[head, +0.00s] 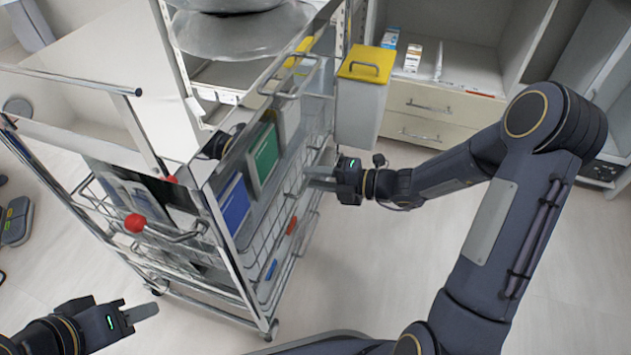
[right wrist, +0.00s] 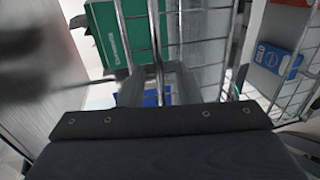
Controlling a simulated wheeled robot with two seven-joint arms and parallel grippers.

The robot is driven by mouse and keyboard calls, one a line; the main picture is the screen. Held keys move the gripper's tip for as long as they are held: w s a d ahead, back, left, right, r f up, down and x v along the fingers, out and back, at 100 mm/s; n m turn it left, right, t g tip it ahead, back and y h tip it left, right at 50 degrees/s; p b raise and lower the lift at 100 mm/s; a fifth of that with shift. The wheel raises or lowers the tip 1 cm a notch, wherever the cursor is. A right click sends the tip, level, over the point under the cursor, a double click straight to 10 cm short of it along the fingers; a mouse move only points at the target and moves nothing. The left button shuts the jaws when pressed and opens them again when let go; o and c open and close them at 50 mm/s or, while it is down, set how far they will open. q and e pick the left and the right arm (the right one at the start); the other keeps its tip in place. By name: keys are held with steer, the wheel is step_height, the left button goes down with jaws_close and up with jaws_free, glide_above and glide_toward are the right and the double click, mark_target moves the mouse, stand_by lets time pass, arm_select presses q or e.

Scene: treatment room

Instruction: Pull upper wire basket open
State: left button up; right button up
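The wire basket (head: 287,193) is on the side of the metal cart that faces my right arm. A green box (head: 263,152) and a blue box (head: 234,204) stand behind its wires. My right gripper (head: 320,178) is at the basket's wire front, near its far end. In the right wrist view, upright wires (right wrist: 155,45) and the green box (right wrist: 118,33) show just beyond the fingers. Whether the fingers close on a wire is unclear. My left gripper (head: 142,312) is low at the left, apart from the cart, with nothing visible in it; its finger gap is not clear.
A yellow-lidded bin (head: 364,95) hangs at the cart's far right corner. A red knob (head: 135,223) is on the cart's left side. The floor right of the cart is clear.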

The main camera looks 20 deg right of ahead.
steer(key=shift+w+a, duration=0.15)
steer(key=shift+c, duration=0.4)
jaws_close()
